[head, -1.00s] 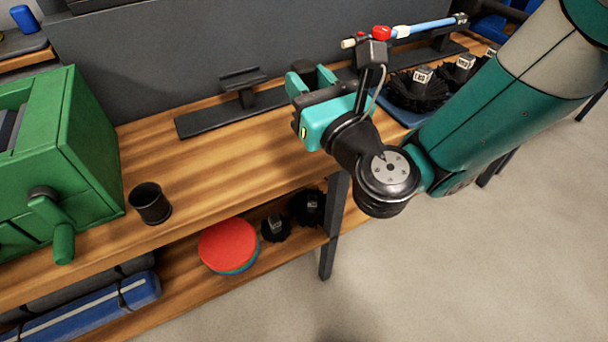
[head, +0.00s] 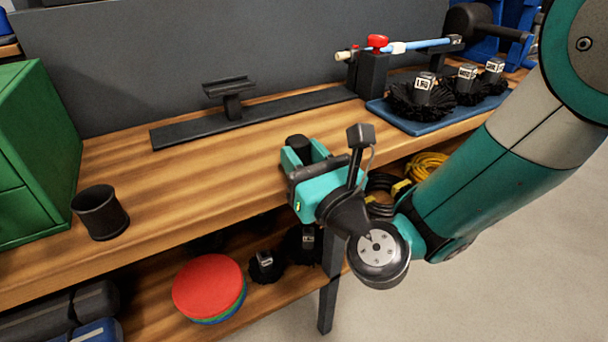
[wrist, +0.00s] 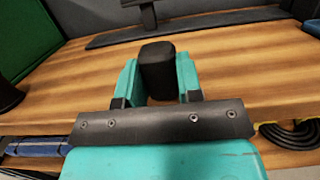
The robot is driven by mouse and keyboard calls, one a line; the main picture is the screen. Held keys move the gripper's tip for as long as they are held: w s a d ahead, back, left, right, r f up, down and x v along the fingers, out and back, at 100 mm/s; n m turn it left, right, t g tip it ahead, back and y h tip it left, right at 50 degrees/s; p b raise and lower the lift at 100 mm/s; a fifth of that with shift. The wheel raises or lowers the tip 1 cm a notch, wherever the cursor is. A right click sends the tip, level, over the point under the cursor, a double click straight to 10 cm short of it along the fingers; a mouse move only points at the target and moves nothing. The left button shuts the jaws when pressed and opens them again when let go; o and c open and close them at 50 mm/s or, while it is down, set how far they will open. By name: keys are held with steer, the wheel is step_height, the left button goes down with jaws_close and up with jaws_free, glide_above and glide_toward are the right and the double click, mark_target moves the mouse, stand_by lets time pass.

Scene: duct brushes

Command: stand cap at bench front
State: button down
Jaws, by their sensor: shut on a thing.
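My gripper (head: 305,158) is shut on a black cap (head: 298,144), a short rounded block held between its teal fingers. In the wrist view the cap (wrist: 157,62) stands upright between the two fingers, with the bench top (wrist: 75,85) behind and around it. In the head view the gripper is over the front part of the wooden bench (head: 200,165), near its front edge. The cap's lower end is hidden by the fingers, so I cannot tell whether it touches the wood.
A black cup (head: 100,213) stands at left beside a green cabinet (head: 35,150). A dark rail with a bracket (head: 231,105) lies along the back. A blue tray (head: 440,122) with brushes is at right. The bench between cup and gripper is clear.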

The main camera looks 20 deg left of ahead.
steer(key=shift+f, duration=0.55)
steer(key=c, duration=0.8)
jaws_free()
steer(key=shift+r, duration=0.1)
